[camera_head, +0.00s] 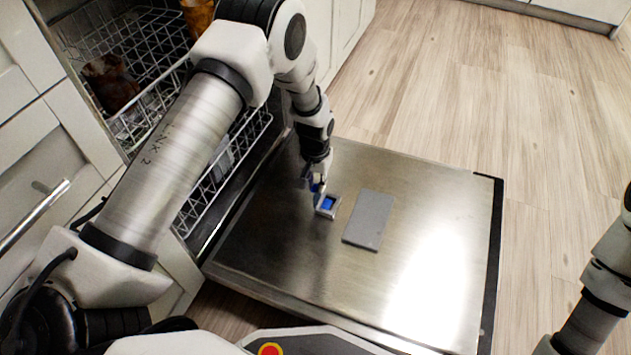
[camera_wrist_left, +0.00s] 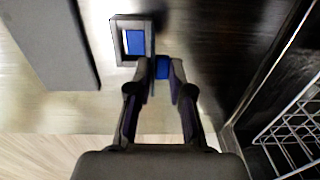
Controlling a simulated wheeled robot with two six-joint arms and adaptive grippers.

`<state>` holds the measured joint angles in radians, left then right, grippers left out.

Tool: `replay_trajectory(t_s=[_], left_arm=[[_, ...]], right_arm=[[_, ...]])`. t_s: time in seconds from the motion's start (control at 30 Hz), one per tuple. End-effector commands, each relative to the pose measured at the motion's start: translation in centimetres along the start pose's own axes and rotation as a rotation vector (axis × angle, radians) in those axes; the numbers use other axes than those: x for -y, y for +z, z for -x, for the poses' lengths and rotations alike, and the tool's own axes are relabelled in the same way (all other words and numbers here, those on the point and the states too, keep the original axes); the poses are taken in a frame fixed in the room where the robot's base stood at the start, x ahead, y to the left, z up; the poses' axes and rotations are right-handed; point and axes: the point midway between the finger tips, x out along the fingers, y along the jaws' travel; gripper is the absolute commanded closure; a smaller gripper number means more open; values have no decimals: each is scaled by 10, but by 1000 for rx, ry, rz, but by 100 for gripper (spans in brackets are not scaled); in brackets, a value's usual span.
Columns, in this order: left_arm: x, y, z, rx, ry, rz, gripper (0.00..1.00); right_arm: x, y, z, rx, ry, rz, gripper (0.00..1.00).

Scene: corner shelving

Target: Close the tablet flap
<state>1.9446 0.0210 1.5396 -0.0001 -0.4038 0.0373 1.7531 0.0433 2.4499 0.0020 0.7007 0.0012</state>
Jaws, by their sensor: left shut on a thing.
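The tablet compartment (camera_head: 335,211) is a small grey square frame with blue inside, set in the open dishwasher door. It also shows in the left wrist view (camera_wrist_left: 118,42). A flat grey rectangular plate, which may be the tablet flap (camera_head: 369,220), lies to its right, apart from the frame; it is at the upper left in the wrist view (camera_wrist_left: 55,45). My left gripper (camera_head: 317,188) is at the compartment's near-hinge side, fingers pointing down. Its fingertips are shut on a small blue piece (camera_wrist_left: 162,68), beside the frame. Whether the fingers touch the frame cannot be told. My right gripper is out of view.
The steel dishwasher door (camera_head: 440,235) lies flat and open, mostly clear. Wire racks (camera_head: 150,60) with brown items (camera_head: 110,82) stand inside the dishwasher on the left. The wooden floor (camera_head: 460,100) beyond is free.

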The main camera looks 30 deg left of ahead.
Motion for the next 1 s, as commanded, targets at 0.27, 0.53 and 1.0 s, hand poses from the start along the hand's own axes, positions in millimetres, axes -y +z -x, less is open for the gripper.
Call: replay_trajectory(t_s=[0.27,0.53,1.0], left_arm=[[-2,1,1,3,-26,-1,100],[-11,1,1,3,-138,-6,100],[-34,1,-10,1,-477,-3,100]], right_arm=[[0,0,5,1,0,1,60],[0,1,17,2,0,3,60],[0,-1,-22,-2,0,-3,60]])
